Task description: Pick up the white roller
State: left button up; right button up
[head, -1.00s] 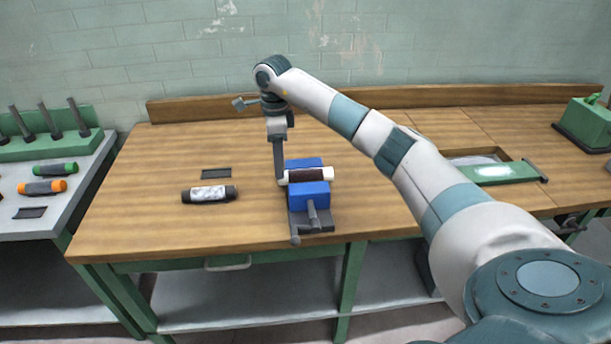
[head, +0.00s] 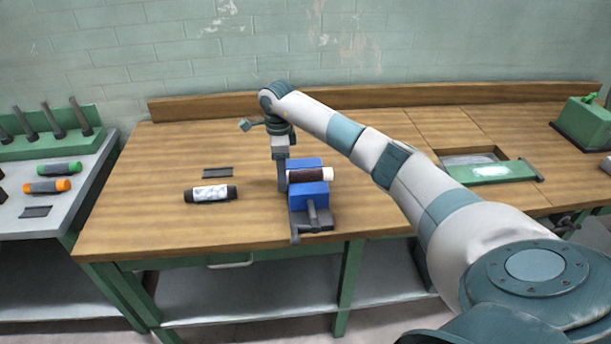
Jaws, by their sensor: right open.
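A roller with white ends and a dark brown middle (head: 308,175) lies across the blue jaws of a small vise (head: 308,197) on the wooden bench. A second roller, white wound with black ends (head: 211,193), lies on the bench left of the vise. My right gripper (head: 283,187) points down at the left end of the roller in the vise and hides part of that end. It is open; whether it touches the roller I cannot tell. My left gripper is not in view.
A small dark plate (head: 217,172) lies behind the left roller. A grey side table (head: 75,205) with green and orange rollers stands at left. A green tray (head: 492,172) is at right. The bench's left part (head: 140,205) is clear.

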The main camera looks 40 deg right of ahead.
jog(key=c, duration=1.2)
jog(key=shift+c, duration=0.2)
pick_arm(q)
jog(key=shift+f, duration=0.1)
pick_arm(e)
jog(key=shift+r, duration=0.1)
